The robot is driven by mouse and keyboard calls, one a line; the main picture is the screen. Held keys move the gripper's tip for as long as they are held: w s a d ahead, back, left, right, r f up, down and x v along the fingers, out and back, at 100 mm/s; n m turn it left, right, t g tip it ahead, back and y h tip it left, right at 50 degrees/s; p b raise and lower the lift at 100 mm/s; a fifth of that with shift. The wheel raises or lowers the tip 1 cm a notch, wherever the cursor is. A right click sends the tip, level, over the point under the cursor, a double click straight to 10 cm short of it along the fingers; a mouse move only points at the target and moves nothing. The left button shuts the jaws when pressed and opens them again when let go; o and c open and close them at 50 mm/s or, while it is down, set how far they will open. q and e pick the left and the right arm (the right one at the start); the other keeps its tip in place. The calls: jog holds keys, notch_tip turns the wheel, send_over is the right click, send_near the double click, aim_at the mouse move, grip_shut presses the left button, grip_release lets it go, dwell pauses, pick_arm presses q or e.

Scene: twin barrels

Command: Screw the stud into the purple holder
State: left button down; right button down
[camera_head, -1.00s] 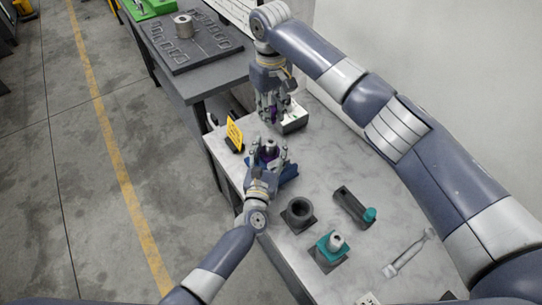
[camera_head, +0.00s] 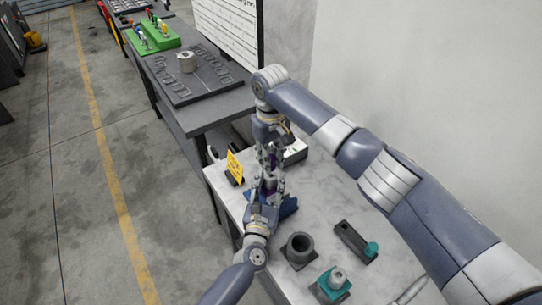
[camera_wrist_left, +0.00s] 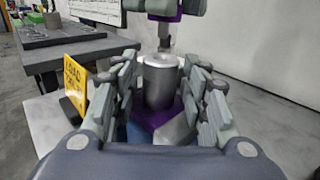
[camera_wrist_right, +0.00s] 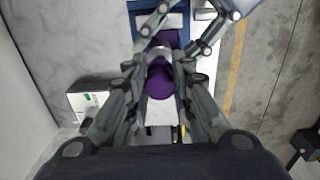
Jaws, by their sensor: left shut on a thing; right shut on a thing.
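My left gripper (camera_wrist_left: 160,95) has its fingers around an upright silver metal barrel with a purple base (camera_wrist_left: 150,125). My right gripper (camera_wrist_right: 158,75) is shut on a purple cylindrical piece (camera_wrist_right: 160,80) above it. A narrow grey metal stud (camera_wrist_left: 163,38) points down below that purple piece, over the barrel's top. I cannot tell whether the stud's tip touches or enters the barrel. In the head view, the left gripper (camera_head: 264,188) and right gripper (camera_head: 268,158) are nearly in line, close together, and their fingers hide most of the parts.
A yellow sign (camera_head: 235,166) stands just left of the grippers. A blue piece (camera_head: 288,207) lies beside the left gripper. A dark ring holder (camera_head: 299,249), a teal-based part (camera_head: 331,284) and a dark bar with a teal knob (camera_head: 355,241) occupy the front table.

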aim_at(271, 187)
dwell(0.3)
jog(key=shift+f, duration=0.9)
jog(key=shift+f, duration=0.55)
